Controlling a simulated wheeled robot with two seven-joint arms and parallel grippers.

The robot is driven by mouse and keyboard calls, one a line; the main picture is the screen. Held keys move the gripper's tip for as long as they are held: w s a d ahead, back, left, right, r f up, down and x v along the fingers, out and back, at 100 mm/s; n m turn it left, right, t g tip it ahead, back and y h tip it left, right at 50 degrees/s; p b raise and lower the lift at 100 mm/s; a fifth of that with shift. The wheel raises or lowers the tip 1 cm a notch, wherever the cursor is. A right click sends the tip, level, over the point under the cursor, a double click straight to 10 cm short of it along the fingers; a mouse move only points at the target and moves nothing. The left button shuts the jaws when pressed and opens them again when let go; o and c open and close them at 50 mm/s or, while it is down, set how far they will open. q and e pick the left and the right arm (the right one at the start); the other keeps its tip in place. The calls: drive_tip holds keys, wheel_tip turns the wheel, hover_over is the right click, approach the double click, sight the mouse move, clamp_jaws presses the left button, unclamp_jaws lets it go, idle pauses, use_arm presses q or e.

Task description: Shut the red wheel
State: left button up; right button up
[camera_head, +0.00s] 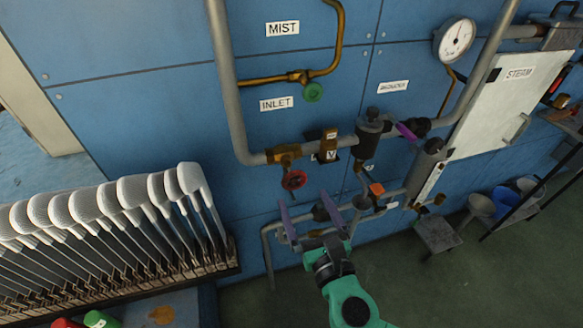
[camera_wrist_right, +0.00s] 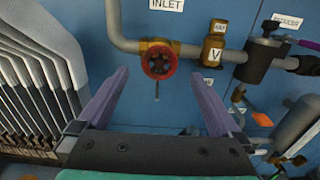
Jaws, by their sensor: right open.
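The red wheel (camera_head: 294,180) is a small round handwheel on a brass valve, below the grey pipe under the INLET label. In the right wrist view the red wheel (camera_wrist_right: 158,61) shows nearly face-on, high in the middle. My right gripper (camera_head: 307,208) is open and empty, its two purple fingers pointing up toward the wheel from below. In the right wrist view the fingertips of my right gripper (camera_wrist_right: 159,77) lie to either side of the wheel, which appears apart from them. My left gripper is not in view.
A brass valve body marked V (camera_head: 328,146) and a dark cylinder (camera_head: 370,132) sit right of the wheel. A green knob (camera_head: 313,92) is above. A rack of sock forms (camera_head: 120,205) stands at left.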

sight(291, 170)
drive_tip(key=p+x, duration=0.1)
drive_tip(key=x, duration=1)
drive_tip(key=shift+f, duration=0.1)
drive_tip(key=shift+c, duration=0.3)
drive_tip(key=c, duration=1.2)
drive_tip(key=shift+m, duration=0.4)
drive_tip(key=m+b, duration=0.1)
drive_tip(key=m, duration=0.1)
drive_tip(key=shift+f+m, duration=0.1)
drive_tip(key=shift+m, duration=0.2)
drive_tip(key=shift+d+m+b, duration=0.1)
drive_tip(key=shift+m+b, duration=0.65)
drive_tip(key=shift+m, duration=1.05)
